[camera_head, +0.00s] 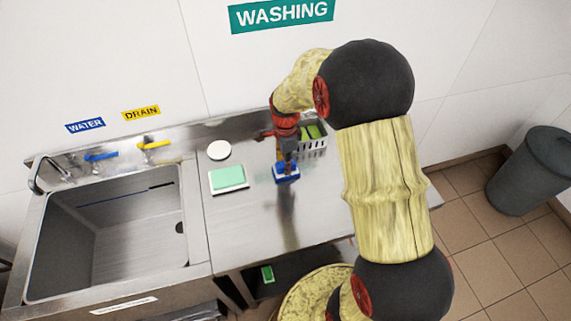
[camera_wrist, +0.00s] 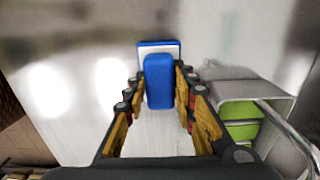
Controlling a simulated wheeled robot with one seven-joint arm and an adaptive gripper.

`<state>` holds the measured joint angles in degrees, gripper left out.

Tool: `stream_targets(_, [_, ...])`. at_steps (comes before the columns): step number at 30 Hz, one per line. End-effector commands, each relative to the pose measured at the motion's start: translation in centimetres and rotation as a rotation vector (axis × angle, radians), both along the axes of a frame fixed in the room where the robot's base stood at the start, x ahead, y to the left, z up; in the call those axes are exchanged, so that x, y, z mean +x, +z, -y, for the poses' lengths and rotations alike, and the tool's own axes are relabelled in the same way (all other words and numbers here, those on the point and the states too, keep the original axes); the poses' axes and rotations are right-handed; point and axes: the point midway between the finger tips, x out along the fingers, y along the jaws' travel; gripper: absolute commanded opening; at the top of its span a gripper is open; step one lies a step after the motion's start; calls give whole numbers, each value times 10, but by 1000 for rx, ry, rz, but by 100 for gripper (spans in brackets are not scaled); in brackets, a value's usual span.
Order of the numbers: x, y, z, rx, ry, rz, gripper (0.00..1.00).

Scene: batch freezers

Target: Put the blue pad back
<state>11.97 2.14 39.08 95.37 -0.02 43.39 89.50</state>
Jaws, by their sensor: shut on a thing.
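My gripper (camera_head: 287,162) is over the steel counter, pointing down and shut on the blue pad (camera_head: 284,176). In the wrist view the blue pad (camera_wrist: 159,88) stands upright between the two fingers (camera_wrist: 160,72). Just beyond the pad's far end lies a flat square piece with a blue edge and a pale middle (camera_wrist: 158,45). I cannot tell whether the pad touches it. In the head view the gripper hides part of the pad, and I cannot separate the square piece from it.
A metal basket (camera_head: 319,150) with green things stands close right of my gripper; it also shows in the wrist view (camera_wrist: 250,88). Left are a green pad (camera_head: 229,177) on a white tray, a white disc (camera_head: 219,150) and a sink (camera_head: 110,235). The front counter is clear.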

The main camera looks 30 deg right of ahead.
Motion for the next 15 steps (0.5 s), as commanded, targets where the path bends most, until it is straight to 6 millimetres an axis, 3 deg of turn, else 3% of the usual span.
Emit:
stream_targets(5, [0,-4,0,0,0,0,3])
stream_targets(6, [0,-3,0,0,0,0,29])
stream_targets(15, [0,-3,0,0,0,0,45])
